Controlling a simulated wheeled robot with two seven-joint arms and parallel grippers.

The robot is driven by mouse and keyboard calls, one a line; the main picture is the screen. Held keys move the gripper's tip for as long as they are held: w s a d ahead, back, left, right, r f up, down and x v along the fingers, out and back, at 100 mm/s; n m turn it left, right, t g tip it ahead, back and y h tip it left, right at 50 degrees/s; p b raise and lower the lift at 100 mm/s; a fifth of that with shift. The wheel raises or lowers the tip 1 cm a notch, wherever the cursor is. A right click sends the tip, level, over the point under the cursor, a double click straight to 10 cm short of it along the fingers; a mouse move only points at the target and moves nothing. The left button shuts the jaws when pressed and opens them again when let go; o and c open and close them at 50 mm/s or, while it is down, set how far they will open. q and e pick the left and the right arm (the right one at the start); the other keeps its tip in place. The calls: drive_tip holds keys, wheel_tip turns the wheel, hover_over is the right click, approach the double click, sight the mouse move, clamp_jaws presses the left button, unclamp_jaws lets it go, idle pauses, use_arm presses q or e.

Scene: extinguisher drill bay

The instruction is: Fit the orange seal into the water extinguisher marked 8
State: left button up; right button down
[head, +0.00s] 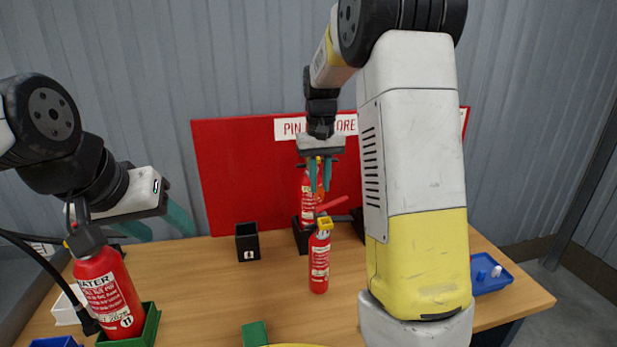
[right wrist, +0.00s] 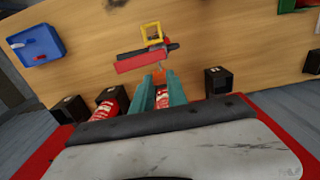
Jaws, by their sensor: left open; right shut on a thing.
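My right gripper (head: 319,187) is shut on the small orange seal (right wrist: 158,77), high over the back of the table. The seal shows between its fingertips in the right wrist view, partly hidden by them. A smaller red extinguisher with a yellow top (head: 320,262) stands mid-table, below and in front of that gripper.
Another red extinguisher (head: 307,196) stands in a black holder at the back. An empty-looking black box (head: 247,243) is left of it. A red board (head: 240,165) rises behind the table. A blue tray (head: 490,272) lies at the right edge. The wood left of centre is clear.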

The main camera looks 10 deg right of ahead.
drive_tip(key=shift+f, duration=1.9)
drive_tip(key=shift+f, duration=0.2)
idle(1.5)
drive_tip(key=c, duration=1.2)
unclamp_jaws()
drive_tip(key=shift+c, duration=0.2)
